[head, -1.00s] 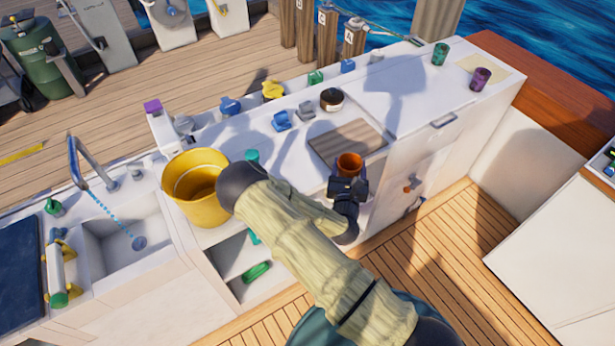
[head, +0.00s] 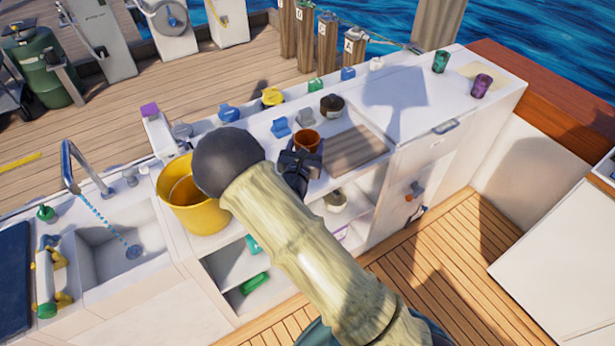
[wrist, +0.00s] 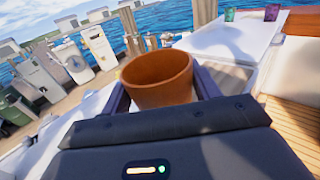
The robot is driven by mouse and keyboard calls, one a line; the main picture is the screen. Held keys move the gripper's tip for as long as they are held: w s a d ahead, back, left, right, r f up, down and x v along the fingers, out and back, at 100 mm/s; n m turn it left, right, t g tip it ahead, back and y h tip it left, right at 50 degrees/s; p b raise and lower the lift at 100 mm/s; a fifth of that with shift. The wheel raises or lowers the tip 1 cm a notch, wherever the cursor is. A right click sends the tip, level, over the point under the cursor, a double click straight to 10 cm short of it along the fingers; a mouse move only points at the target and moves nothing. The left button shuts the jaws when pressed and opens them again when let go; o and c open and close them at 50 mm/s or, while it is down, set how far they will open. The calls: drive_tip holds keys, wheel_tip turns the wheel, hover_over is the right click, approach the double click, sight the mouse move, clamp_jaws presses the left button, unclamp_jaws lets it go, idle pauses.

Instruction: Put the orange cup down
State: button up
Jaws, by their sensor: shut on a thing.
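The orange cup (head: 307,140) is upright in my gripper (head: 300,158), over the white counter (head: 245,134) just left of the brown board. In the wrist view the orange cup (wrist: 158,80) sits between the two fingers of my gripper (wrist: 160,95), its open rim facing up. My gripper is shut on it. The cup's base is hidden behind the gripper in both views, so I cannot tell whether it touches the counter.
A yellow bucket (head: 190,200) stands left of my arm. A brown board (head: 354,149) lies to the right. A dark round pot (head: 332,105) and blue item (head: 281,127) are close behind the cup. Green (head: 441,62) and purple (head: 481,86) cups stand at the far right.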

wheel_tip(320, 180, down, 5)
drive_tip(key=shift+f, duration=0.15)
drive_tip(key=shift+f, duration=2.1)
drive_tip(key=shift+f, duration=0.15)
drive_tip(key=o, duration=1)
drive_tip(key=shift+c, duration=0.2)
